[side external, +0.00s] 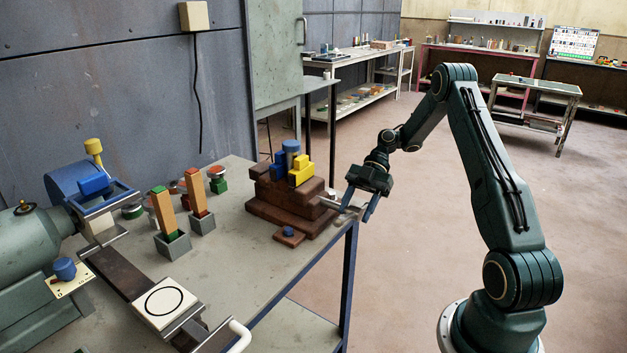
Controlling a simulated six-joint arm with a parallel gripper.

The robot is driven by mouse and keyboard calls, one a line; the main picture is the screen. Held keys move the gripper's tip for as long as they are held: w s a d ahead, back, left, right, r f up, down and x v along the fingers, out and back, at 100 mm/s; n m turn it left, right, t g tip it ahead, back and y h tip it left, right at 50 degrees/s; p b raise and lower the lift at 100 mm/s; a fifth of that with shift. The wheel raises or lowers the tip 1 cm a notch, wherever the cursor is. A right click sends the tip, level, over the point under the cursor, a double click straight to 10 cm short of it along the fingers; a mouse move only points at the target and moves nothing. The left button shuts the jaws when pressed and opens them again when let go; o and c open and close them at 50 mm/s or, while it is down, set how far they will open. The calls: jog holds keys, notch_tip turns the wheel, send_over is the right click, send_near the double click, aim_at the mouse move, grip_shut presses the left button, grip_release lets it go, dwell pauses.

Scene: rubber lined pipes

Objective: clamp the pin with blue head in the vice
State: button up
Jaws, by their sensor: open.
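My gripper (358,212) is open and empty, its two fingers pointing down just off the right edge of the grey bench. A small blue head (288,231) shows on a little brown plate at the bench's front edge, left of my gripper. Another blue knob (65,268) stands on a cream plate with holes at the far left. I cannot tell which is the pin; no shank shows clearly. A brown stepped block (290,215) with a silver bar on its right carries yellow blocks and a blue cylinder (291,147). I cannot tell for certain which thing is the vice.
Two grey holders with upright orange-brown blocks (164,212) stand mid-bench. A green machine (25,245) fills the left side. A white pad with a black circle (165,303) and a white handle (239,335) are in front. The bench (235,265) is bare between pad and stepped block.

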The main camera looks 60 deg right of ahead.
jog(key=shift+a+r+h, duration=0.1)
jog(key=shift+a+h, duration=0.05)
jog(key=shift+h, duration=0.9)
jog(key=shift+a+r+h, duration=0.1)
jog(key=shift+a+h, duration=0.05)
jog(key=shift+h, duration=0.9)
jog(key=shift+a+h, duration=0.15)
jog(key=shift+h, duration=0.75)
jog(key=v, duration=1.4)
jog(key=shift+s+d+f+n+t+y, duration=0.15)
jog(key=shift+d+f+n, duration=0.2)
jog(key=shift+d, duration=0.35)
jog(key=shift+s+d+f+n+t+y, duration=0.1)
jog(key=shift+d+f+n, duration=0.25)
jog(key=shift+d, duration=0.35)
jog(key=shift+s+d+f+n+t+y, duration=0.15)
jog(key=shift+d+f+n, duration=0.2)
jog(key=shift+d, duration=0.3)
jog(key=c, duration=0.7)
jog(key=shift+s+d+r+m, duration=0.1)
jog(key=shift+d+r+m, duration=0.1)
jog(key=shift+r+m, duration=0.05)
grip_shut()
jog(key=shift+s+d+r+m+h, duration=0.15)
jog(key=shift+s+d+r+m, duration=0.15)
jog(key=shift+d+r+m, duration=0.25)
jog(key=shift+s+d+r+m+h, duration=0.15)
jog(key=shift+s+d+r+m, duration=0.15)
jog(key=shift+r, duration=0.3)
